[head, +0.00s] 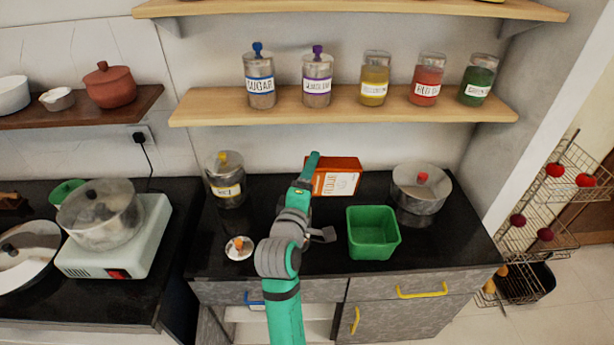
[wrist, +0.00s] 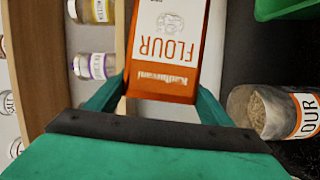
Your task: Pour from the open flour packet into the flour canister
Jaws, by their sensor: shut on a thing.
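The orange and white flour packet (head: 336,180) shows at the back middle of the black counter in the head view. My gripper (head: 309,167) is shut on it, and the green fingers flank the packet (wrist: 168,45) in the wrist view. The packet's open mouth cannot be made out, and I cannot tell whether its base touches the counter. The clear flour canister (wrist: 268,110), with pale contents and a flour label, is apart from the packet at the right of the wrist view. My arm hides it in the head view.
A green open box (head: 373,238) and a lidded steel pot (head: 420,196) stand to the right. A round lid with an orange knob (head: 239,248) lies on the counter. A yellow-knobbed jar (head: 226,190) stands back left. A shelf of jars (head: 345,107) runs above.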

